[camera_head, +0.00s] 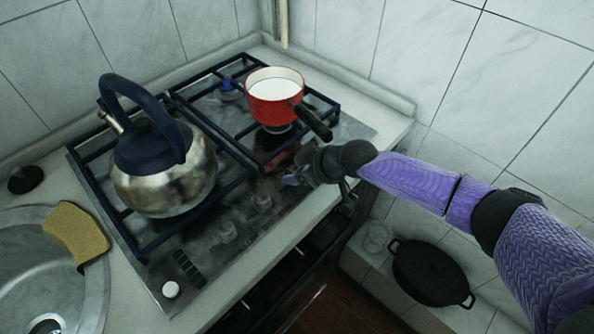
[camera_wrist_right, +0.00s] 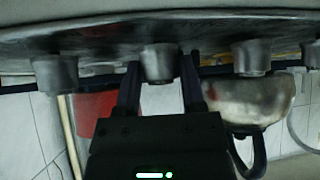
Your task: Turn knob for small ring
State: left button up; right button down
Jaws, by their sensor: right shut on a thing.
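My right gripper (camera_head: 291,180) is at the front strip of the gas hob (camera_head: 205,262), on the right part of the knob row. In the right wrist view the jaws (camera_wrist_right: 160,75) are closed around a grey knob (camera_wrist_right: 159,60), one finger on each side. In the head view this knob is mostly hidden by the gripper. Other knobs stand clear of it: one on the left (camera_wrist_right: 55,74) and one on the right (camera_wrist_right: 250,58) in the wrist view. Two free knobs show in the head view (camera_head: 262,202), (camera_head: 228,232). My left gripper is not in view.
A steel kettle (camera_head: 165,185) stands on the left grate. A red pot (camera_head: 273,105) with white contents stands at the back right, its dark handle (camera_head: 314,122) pointing toward my right arm. A sponge (camera_head: 77,233) lies at the sink. A black pan (camera_head: 430,272) is lower right.

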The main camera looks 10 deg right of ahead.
jog(key=shift+c, duration=1)
grip_release()
jog(key=shift+s+d+r, duration=0.15)
jog(key=shift+d+r, duration=0.05)
jog(key=shift+r, duration=0.1)
jog(key=s+d+p, duration=0.1)
jog(key=s+d, duration=0.7)
jog(key=s, duration=0.1)
jog(key=shift+d+p, duration=0.2)
jog(key=shift+p, duration=0.15)
jog(key=shift+r, duration=0.1)
